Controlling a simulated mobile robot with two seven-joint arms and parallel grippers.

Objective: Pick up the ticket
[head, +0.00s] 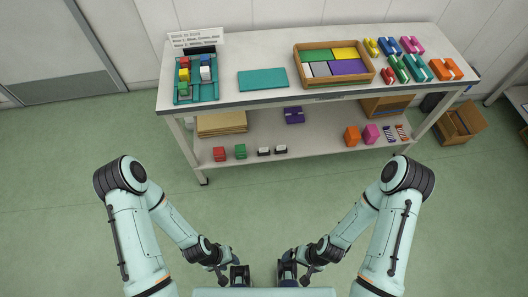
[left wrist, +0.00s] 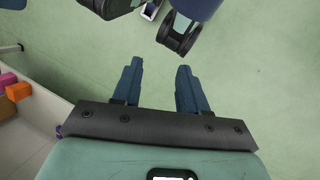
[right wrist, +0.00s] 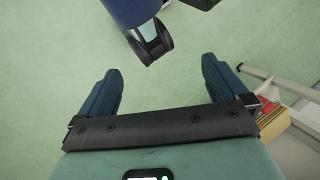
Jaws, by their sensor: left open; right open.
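A white card with printed lines (head: 195,39), headed with words like "Batch to build", stands at the back left of the table top, behind the teal rack. It looks like the ticket; its small print is hard to read. My left gripper (head: 238,275) is low at the bottom of the head view, far from the card. It is open and empty in the left wrist view (left wrist: 160,78). My right gripper (head: 288,272) is beside it, also open and empty in the right wrist view (right wrist: 160,80). Neither wrist view shows the card.
The table (head: 235,60) stands ahead across clear green floor (head: 250,205).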

